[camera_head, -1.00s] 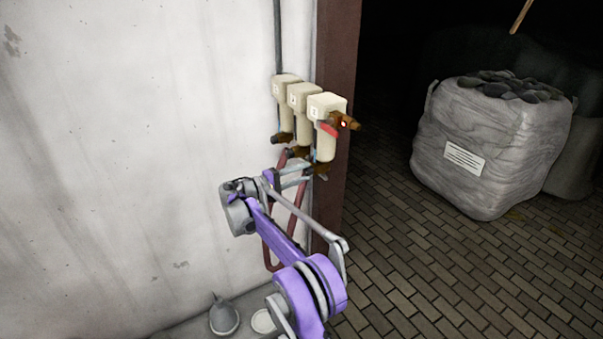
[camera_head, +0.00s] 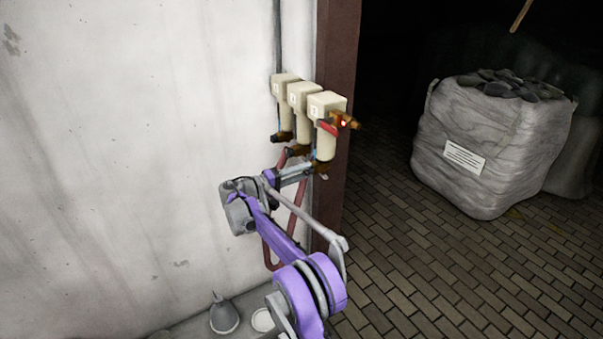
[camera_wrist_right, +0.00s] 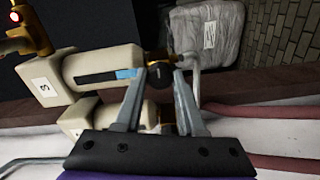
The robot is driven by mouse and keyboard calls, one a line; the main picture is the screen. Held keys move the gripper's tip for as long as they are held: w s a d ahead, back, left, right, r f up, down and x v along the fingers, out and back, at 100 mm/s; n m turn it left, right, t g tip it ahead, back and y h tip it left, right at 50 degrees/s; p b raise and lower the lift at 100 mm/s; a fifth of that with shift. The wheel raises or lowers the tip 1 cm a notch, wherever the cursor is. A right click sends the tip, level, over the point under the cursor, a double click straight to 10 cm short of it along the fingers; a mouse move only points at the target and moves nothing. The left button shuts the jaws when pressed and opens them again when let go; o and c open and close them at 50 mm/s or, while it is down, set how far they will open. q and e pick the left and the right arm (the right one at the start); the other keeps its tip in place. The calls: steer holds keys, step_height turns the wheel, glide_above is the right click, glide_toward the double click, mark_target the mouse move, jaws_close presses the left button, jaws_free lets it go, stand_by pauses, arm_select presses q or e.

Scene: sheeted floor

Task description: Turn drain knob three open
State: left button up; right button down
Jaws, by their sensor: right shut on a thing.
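Three cream filter units hang in a row on the wall edge. Unit three (camera_head: 326,128) is the nearest, and its number 3 label shows in the wrist view (camera_wrist_right: 43,88). Its dark drain knob (camera_wrist_right: 160,74) is at the end of the bowl, at the bottom of the unit. My right gripper (camera_head: 309,170) reaches it from the left, below the bowl. In the wrist view its two grey fingers (camera_wrist_right: 161,84) are on either side of the knob, shut on it. How far the knob is turned cannot be told. My left gripper is in neither view.
Units one (camera_head: 285,103) and two (camera_head: 303,115) stand close beside unit three. Reddish hoses (camera_head: 297,205) hang below. A large wrapped sack (camera_head: 490,145) stands on open brick floor to the right.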

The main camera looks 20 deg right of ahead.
steer(key=c, duration=0.5)
jaws_free()
steer(key=s+a, duration=0.1)
steer(key=a, duration=0.9)
steer(key=shift+s+a+b, duration=0.25)
steer(key=shift+a+b, duration=0.1)
steer(key=shift+b, duration=0.1)
steer(key=shift+d, duration=0.1)
